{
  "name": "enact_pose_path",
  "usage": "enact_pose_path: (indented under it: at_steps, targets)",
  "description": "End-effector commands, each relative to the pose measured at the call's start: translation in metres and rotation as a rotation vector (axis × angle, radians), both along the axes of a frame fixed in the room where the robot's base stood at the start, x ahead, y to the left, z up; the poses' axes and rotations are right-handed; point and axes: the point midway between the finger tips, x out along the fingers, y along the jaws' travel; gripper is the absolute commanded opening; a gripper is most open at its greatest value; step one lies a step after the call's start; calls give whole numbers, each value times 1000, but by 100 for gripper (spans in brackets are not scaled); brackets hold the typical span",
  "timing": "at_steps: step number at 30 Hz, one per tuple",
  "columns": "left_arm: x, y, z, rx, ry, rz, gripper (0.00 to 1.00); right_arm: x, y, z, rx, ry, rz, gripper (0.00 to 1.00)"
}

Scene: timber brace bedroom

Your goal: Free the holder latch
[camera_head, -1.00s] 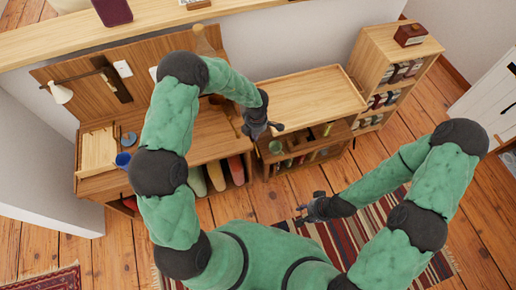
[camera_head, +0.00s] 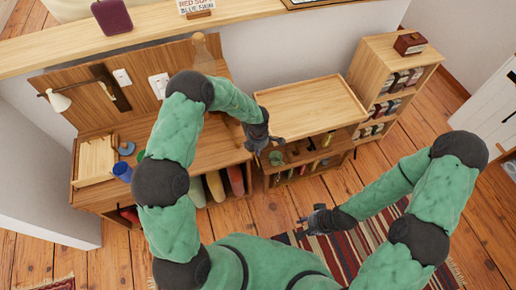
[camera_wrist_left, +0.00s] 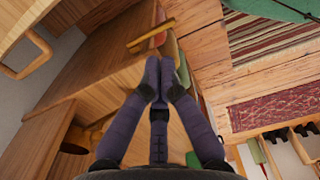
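No part is plainly recognisable as the holder latch. In the left wrist view a slim yellowish bar (camera_wrist_left: 152,36) lies by the edge of a wooden surface, beyond my fingertips; I cannot tell whether it is the latch. My left gripper (camera_head: 276,142) is over the gap between the desk and the low cabinet. In its wrist view the fingertips of this gripper (camera_wrist_left: 160,72) meet with nothing seen between them, apart from the bar. My right gripper (camera_head: 303,227) is above the striped rug, its small fingers spread and empty.
The wooden desk (camera_head: 205,148) holds a blue cup (camera_head: 122,171) and a lamp (camera_head: 58,101). Coloured upright items (camera_head: 215,186) stand under its right end. The low cabinet (camera_head: 310,108) and a shelf unit (camera_head: 382,62) stand to the right. Floor in front of the cabinet is clear.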

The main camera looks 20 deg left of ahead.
Motion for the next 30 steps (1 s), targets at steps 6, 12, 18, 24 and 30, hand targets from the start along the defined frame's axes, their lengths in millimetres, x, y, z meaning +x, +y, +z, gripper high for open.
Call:
enact_pose_path:
  at_steps: [6, 12, 18, 24, 30]
  targets:
    - [0, 0, -45, 0, 0, 0, 0, 0, 0, -21, 0, 0, 0, 40]
    - [0, 0, -71, 0, -1, 0, 0, 0, 0, -34, 0, 0, 0, 40]
    - [1, 0, -81, -1, -3, 0, 0, 0, 0, -39, 0, 0, 0, 40]
    - [1, 0, -81, -1, -3, 0, 0, 0, 0, -38, 0, 0, 0, 40]
    - [1, 0, -81, 1, -3, 0, 0, 0, 0, -39, 0, 0, 0, 40]
